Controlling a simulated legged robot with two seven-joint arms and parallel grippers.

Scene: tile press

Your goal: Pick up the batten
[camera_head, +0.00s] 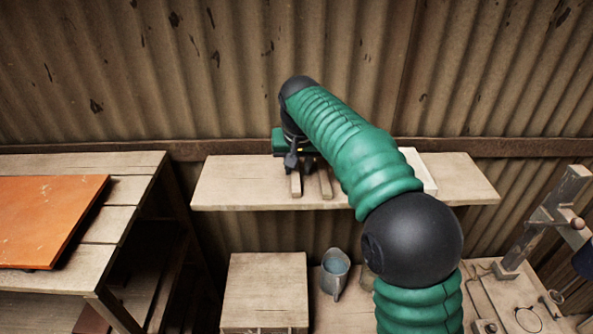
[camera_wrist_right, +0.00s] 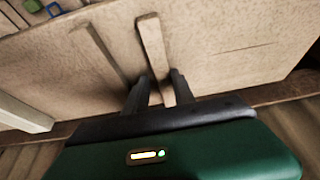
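Two light wooden battens lie on the wall shelf, side by side and apart. The left batten (camera_head: 296,185) also shows in the right wrist view (camera_wrist_right: 152,45), where it passes between the dark fingers of my right gripper (camera_wrist_right: 158,85). The fingers stand close on both sides of it. I cannot tell whether they press on it. In the head view my right gripper (camera_head: 302,160) hides the far end of this batten. The other batten (camera_head: 326,184) is right of the gripper and outside its fingers; it shows left in the wrist view (camera_wrist_right: 102,50). My left gripper is not in view.
The shelf (camera_head: 235,185) is bare on its left. A white board (camera_head: 420,172) lies on its right, partly behind my arm. Below are a wooden block (camera_head: 265,285) and a grey jug (camera_head: 335,270). A bench with an orange sheet (camera_head: 50,220) stands left. A corrugated wall is behind.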

